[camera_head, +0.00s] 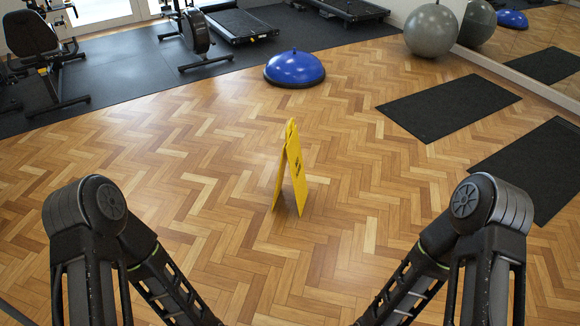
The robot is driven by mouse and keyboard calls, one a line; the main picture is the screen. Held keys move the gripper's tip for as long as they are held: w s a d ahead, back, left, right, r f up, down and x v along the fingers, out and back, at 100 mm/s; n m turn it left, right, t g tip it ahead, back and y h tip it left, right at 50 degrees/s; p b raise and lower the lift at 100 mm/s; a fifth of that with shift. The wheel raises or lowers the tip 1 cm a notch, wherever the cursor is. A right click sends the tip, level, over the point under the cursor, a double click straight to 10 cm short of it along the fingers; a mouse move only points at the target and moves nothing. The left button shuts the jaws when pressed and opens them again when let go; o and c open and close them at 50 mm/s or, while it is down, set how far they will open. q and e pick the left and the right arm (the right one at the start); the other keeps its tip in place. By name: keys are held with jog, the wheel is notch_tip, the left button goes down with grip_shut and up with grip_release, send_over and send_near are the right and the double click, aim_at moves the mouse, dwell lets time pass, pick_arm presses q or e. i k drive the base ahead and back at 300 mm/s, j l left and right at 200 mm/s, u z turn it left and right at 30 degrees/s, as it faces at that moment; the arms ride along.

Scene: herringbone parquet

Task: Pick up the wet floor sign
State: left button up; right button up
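The yellow wet floor sign (296,172) stands upright as a folded A-frame on the parquet, near the middle of the head view. Its narrow edge faces partly toward me, and a dark print shows on its right panel. Both my arms come in from the lower left and lower right and run down out of the bottom of the picture. Neither gripper is in view. Nothing is seen touching the sign.
A blue half-ball trainer (295,67) sits beyond the sign. Two black mats (447,106) lie on the right, by a mirror. A grey exercise ball (431,30) and gym machines (195,36) stand at the back. The parquet around the sign is clear.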

aim_at(291, 150)
jog(key=i+z, duration=0.1)
jog(key=z, duration=0.45)
jog(key=i+j+z, duration=0.4)
jog(key=i, duration=0.2)
jog(key=i+j+z, duration=0.45)
jog(key=j, duration=0.25)
jog(key=i+j, duration=0.3)
jog(key=j, duration=0.15)
jog(key=i+j, duration=0.35)
jog(key=j, duration=0.15)
jog(key=i+j, duration=0.3)
jog(key=j, duration=0.15)
